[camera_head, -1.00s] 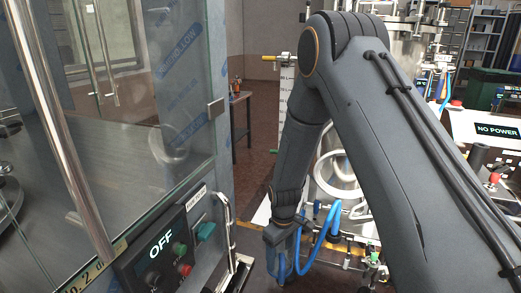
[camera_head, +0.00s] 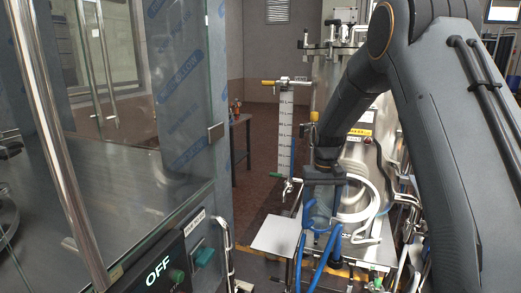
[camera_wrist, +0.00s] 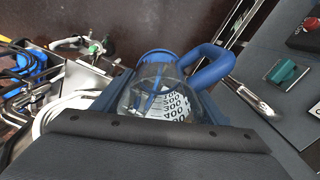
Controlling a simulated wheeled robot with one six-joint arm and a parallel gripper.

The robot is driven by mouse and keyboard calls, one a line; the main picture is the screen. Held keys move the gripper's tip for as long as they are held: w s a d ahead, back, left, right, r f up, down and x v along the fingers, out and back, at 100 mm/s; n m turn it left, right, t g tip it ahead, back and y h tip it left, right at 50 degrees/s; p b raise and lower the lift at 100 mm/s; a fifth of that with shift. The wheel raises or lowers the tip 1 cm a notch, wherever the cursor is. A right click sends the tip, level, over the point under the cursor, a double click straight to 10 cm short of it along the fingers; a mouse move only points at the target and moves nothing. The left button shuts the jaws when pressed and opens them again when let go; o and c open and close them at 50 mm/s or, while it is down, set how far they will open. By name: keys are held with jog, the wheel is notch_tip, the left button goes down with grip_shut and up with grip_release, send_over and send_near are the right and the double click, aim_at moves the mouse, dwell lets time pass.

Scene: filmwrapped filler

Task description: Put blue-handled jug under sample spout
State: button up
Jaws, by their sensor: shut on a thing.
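The blue-handled jug (camera_wrist: 150,92) is clear, with a blue rim, a blue loop handle and black number marks. It fills the middle of the wrist view. My gripper (camera_wrist: 158,108) is shut on its body. In the head view my gripper (camera_head: 319,208) is in front of the steel tank, and the jug is hard to tell from the blue parts there. A small green-handled tap (camera_head: 287,185), seemingly the sample spout, is left of my gripper. Its green part also shows at upper left in the wrist view (camera_wrist: 93,47), apart from the jug.
A pale flat plate (camera_head: 277,236) lies below the tap. Blue hoses (camera_head: 322,256) hang beside it. A white coiled hose (camera_head: 374,200) is on the tank. Floor between cabinet and tank is open.

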jog(key=s+f, duration=1.7)
jog(key=shift+f, duration=0.25)
jog(key=shift+s, duration=0.1)
